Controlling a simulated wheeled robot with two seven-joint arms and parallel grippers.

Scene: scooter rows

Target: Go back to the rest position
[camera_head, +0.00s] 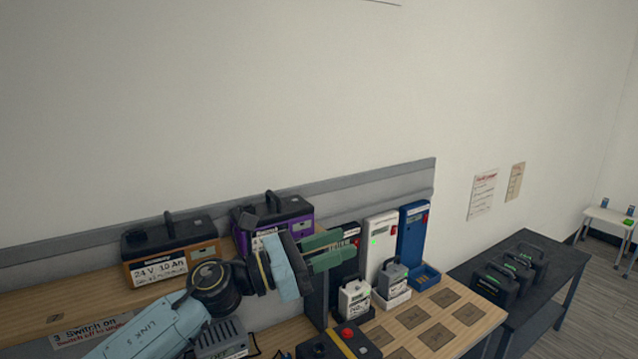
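My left arm comes in from the lower left, over the wooden bench (482,322). Its gripper (336,249) has green fingers pointing right, with a narrow gap between them and nothing held. The fingers show in front of a dark upright unit (349,267) near the back panel; I cannot tell whether they touch it. The wrist partly covers a black and purple battery box (297,207). My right gripper is not in view.
A black and orange battery (170,248) stands back left. White (381,241) and blue (412,236) chargers stand at the back, with small batteries (354,299) (393,276) before them. A red-button box (346,337) is in front. A dark table (562,277) with black cases is right.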

